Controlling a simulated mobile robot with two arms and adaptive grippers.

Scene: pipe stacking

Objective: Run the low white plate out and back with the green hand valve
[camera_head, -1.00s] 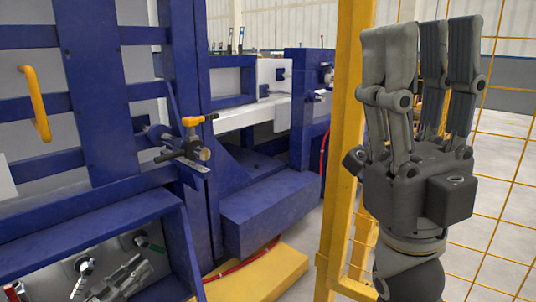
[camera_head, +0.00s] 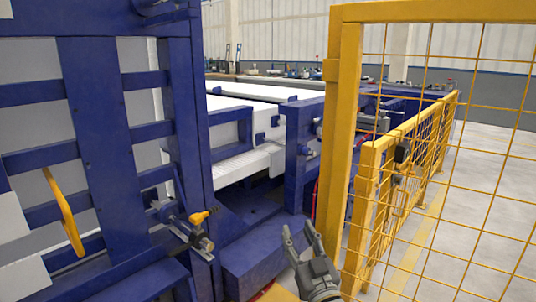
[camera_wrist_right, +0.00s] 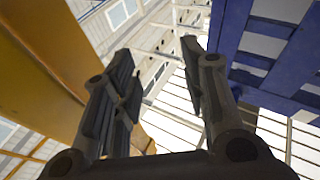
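A low white plate (camera_head: 245,166) lies level between blue frame members, below a larger white block (camera_head: 240,112), in the middle of the head view. The green hand valve does not show in either current view. My right gripper (camera_head: 298,227) is upright at the bottom of the head view, in front of the blue machine base and left of the yellow post. Its fingers are apart and empty, also in the right wrist view (camera_wrist_right: 157,62). My left gripper is not in view.
A yellow post (camera_head: 341,150) and mesh fence (camera_head: 480,150) stand close right of my right gripper. A blue frame (camera_head: 97,130) with a yellow handle (camera_head: 66,212) fills the left. A yellow-handled lever (camera_head: 203,216) sticks out from it.

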